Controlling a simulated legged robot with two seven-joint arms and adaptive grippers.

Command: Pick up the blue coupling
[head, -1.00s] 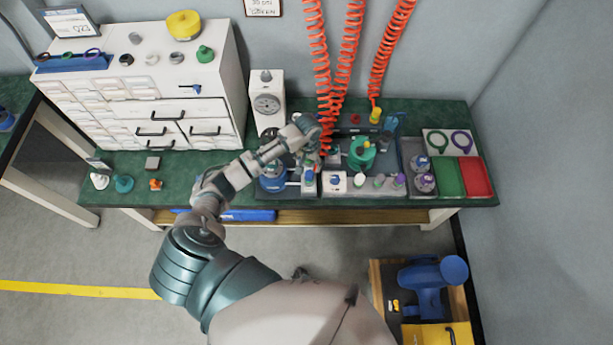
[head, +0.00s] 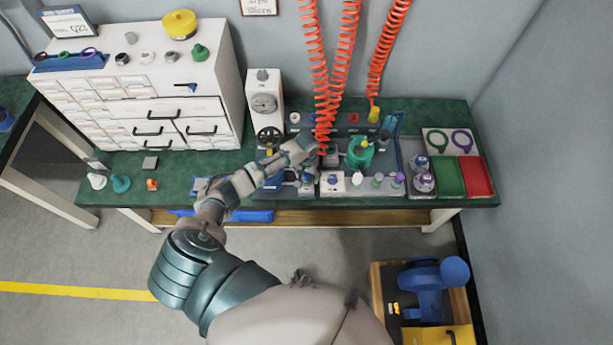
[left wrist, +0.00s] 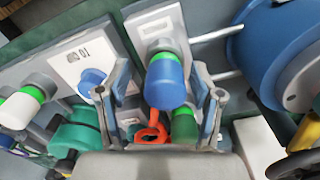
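The blue coupling (left wrist: 165,80), a blue cap above a bright green ring, stands on a grey plate in the left wrist view. My left gripper (left wrist: 160,95) is open, with one finger on each side of the coupling and visible gaps between them. The coupling is not gripped. In the head view, my left gripper (head: 309,164) is over the front part of the test station and hides much of the coupling's spot. My right gripper is not in view.
A white-capped coupling (head: 359,180) and a purple one (head: 398,180) stand to the right. A green pot-like fixture (head: 359,153) is behind them. Red coiled hoses (head: 344,70) hang close to my gripper. A large blue cylinder (left wrist: 275,50) lies beside it in the wrist view.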

